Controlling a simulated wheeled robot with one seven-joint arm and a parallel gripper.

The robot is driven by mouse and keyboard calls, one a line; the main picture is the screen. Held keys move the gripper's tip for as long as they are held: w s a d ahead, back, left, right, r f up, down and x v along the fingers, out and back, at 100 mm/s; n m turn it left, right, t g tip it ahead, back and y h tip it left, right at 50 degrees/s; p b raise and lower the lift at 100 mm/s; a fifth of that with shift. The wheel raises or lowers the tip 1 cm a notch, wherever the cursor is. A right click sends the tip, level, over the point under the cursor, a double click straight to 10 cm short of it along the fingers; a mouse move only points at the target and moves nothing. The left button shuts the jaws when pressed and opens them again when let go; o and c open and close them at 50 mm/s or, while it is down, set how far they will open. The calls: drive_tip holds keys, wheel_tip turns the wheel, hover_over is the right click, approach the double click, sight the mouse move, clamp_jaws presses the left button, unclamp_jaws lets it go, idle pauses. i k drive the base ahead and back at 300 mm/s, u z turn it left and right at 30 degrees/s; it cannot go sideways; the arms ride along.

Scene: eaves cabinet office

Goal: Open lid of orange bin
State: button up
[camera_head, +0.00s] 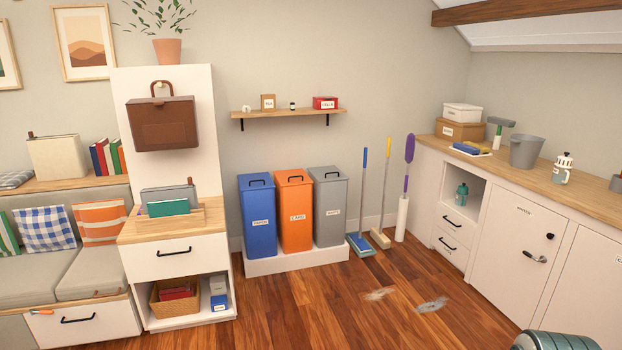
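The orange bin (296,232) stands upright between a blue bin (258,240) and a grey bin (330,226), on a low white plinth (300,259) against the back wall. Its orange lid (290,184) is shut and has a dark handle (295,179) on top. A white label with small dark lettering is on its front. The blue and grey bins have similar shut lids with dark handles. My gripper is not in this view.
A drawer unit (175,257) stands left of the bins. A wall shelf (280,112) hangs above them. Wooden floor (330,310) in front is mostly clear, with two greyish patches.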

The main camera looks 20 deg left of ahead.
sight(292, 174)
drive_tip(key=u, duration=0.25)
drive_tip(key=i, duration=0.75)
drive_tip(key=u, duration=0.8)
drive_tip(key=i, duration=1.55)
drive_tip(key=u, duration=0.3)
drive_tip(key=i, duration=1.55)
drive_tip(key=z, duration=0.8)
drive_tip(key=i, duration=1.55)
drive_tip(key=z, duration=0.6)
